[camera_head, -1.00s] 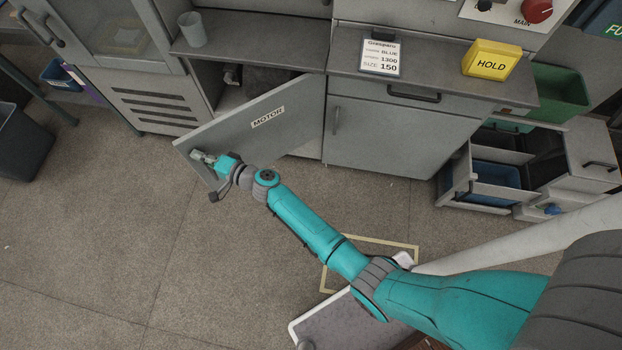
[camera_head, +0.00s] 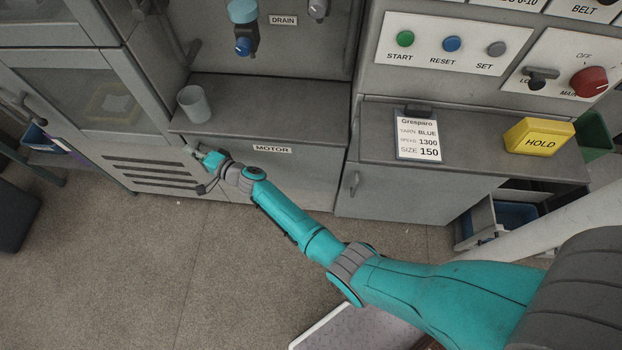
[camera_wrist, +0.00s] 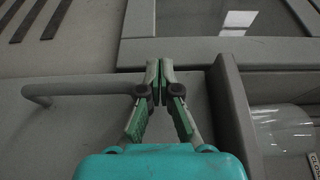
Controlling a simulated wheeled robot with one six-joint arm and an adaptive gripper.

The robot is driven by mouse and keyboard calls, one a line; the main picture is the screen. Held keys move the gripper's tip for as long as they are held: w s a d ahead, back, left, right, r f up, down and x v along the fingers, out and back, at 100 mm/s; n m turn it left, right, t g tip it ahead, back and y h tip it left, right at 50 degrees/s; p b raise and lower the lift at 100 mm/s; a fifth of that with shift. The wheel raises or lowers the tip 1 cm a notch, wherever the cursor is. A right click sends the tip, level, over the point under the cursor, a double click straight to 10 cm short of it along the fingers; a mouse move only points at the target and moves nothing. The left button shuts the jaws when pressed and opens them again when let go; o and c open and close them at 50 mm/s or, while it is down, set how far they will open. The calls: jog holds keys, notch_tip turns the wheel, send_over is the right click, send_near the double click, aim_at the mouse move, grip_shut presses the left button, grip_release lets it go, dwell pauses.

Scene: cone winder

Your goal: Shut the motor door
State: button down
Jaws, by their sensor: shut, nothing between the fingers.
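The motor door (camera_head: 300,178), a grey panel with a MOTOR label, stands under the ledge in the head view. It looks flush or nearly flush with the cabinet front; my arm covers part of it, so I cannot rule out a small gap. My gripper (camera_head: 194,152) is at the door's left end, near the vented panel. In the wrist view my gripper (camera_wrist: 160,68) is shut and empty. A grey bar handle (camera_wrist: 75,89) runs from the left up to the fingers; I cannot tell if they touch it.
A grey cup (camera_head: 194,103) stands on the ledge (camera_head: 250,105) just above my gripper. The vented panel (camera_head: 150,172) and glass-fronted cabinet (camera_head: 105,100) are at left. A yellow HOLD block (camera_head: 538,137) and a card (camera_head: 418,137) are on the right counter. The floor (camera_head: 130,270) in front is clear.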

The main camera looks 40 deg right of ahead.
aim_at(196, 147)
jog(key=shift+w+d, duration=0.45)
jog(key=shift+w, duration=0.2)
jog(key=shift+w+d, duration=0.45)
jog(key=shift+w, duration=0.15)
jog(key=shift+w+d+r, duration=0.1)
jog(key=shift+w+d, duration=0.15)
